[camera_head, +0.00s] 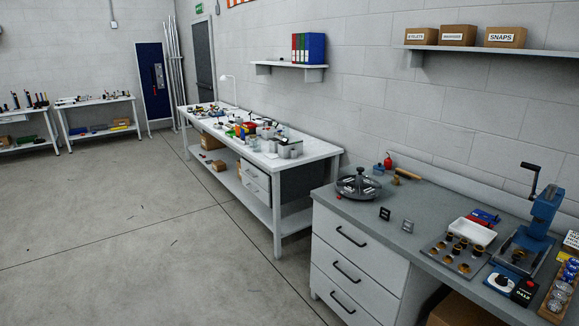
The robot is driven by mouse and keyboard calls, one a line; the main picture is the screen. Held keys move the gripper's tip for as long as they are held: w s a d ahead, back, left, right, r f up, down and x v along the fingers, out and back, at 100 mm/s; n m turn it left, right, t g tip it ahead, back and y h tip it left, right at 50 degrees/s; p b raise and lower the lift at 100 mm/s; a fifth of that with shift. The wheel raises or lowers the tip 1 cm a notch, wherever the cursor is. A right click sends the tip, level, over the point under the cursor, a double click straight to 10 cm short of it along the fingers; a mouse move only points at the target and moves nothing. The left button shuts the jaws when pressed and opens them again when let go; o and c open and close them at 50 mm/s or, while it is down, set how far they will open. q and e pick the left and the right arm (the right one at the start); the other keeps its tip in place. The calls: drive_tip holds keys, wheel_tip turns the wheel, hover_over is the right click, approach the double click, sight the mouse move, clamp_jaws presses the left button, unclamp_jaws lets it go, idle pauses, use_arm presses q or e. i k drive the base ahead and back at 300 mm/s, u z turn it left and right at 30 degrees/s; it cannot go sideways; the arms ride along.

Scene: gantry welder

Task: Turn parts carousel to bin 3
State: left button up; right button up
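A round dark parts carousel (358,187) with a central knob sits on the left end of the grey-topped workbench (350,209). Its bins and any numbers on them are too small to read. Neither of my grippers nor my arms shows in this view.
Two small dark square items (384,213) stand right of the carousel. A red bottle (388,161) and a wooden-handled tool (408,174) lie behind it. A blue hand press (542,212) and a parts tray (459,256) are further right. Open floor (130,240) lies left of the bench.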

sight(359, 178)
drive_tip(key=u, duration=0.55)
drive_tip(key=i, duration=2.1)
drive_tip(key=z, duration=0.1)
